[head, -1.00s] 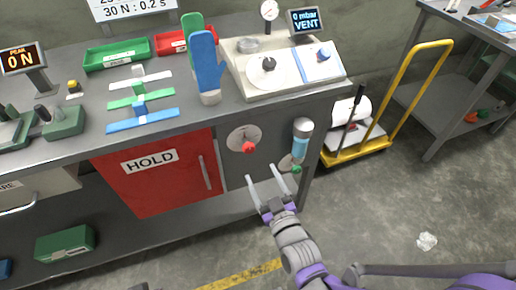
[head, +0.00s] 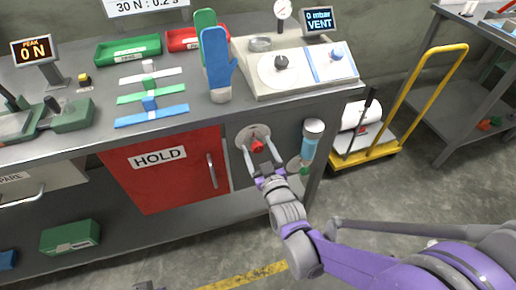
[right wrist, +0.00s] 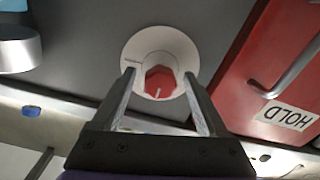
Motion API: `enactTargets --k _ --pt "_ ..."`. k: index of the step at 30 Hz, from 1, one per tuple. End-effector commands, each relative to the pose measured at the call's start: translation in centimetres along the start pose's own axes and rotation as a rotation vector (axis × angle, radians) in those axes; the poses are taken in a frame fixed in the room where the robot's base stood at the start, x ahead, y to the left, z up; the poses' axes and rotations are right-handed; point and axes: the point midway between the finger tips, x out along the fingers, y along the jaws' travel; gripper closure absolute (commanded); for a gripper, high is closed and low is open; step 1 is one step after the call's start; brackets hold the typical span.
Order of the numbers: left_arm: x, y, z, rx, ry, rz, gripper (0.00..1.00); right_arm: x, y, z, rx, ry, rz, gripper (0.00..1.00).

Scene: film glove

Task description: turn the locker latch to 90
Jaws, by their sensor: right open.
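The locker latch is a red knob (head: 257,146) on a round pale dial plate (head: 246,133), set in the grey panel right of the red HOLD door (head: 165,172). In the right wrist view the red knob (right wrist: 160,82) shows a white pointer line, and the dial plate (right wrist: 150,45) lies behind it. My right gripper (head: 262,152) is open in front of the latch. In the right wrist view its two fingers (right wrist: 159,88) stand on either side of the knob, with visible gaps. I cannot tell how deep they reach. My left gripper is not in view.
A clear-topped blue cylinder (head: 310,140) is mounted on the panel just right of the latch. The door handle (head: 212,170) stands out to the left. A yellow cart (head: 365,155) is at the right.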

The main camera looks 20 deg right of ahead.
Motion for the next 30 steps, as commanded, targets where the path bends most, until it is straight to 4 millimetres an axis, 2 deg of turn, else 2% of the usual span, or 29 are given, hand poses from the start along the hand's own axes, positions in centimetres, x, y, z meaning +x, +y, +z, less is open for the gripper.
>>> enactTargets --k 3,15,16,23,30 --pt "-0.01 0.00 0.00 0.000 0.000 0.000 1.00 -0.02 0.00 -0.01 0.000 0.000 0.000 0.26" --pt "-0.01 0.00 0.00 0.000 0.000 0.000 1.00 -0.04 -0.01 0.00 0.000 0.000 0.000 0.98" --pt "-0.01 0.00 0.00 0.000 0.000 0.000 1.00 -0.04 -0.01 0.00 0.000 0.000 0.000 1.00" --pt "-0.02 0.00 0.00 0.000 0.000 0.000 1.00 -0.04 -0.01 0.00 0.011 0.000 0.000 1.00" --pt "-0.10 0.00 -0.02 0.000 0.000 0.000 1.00 -0.04 -0.01 -0.01 0.099 0.000 0.000 1.00"
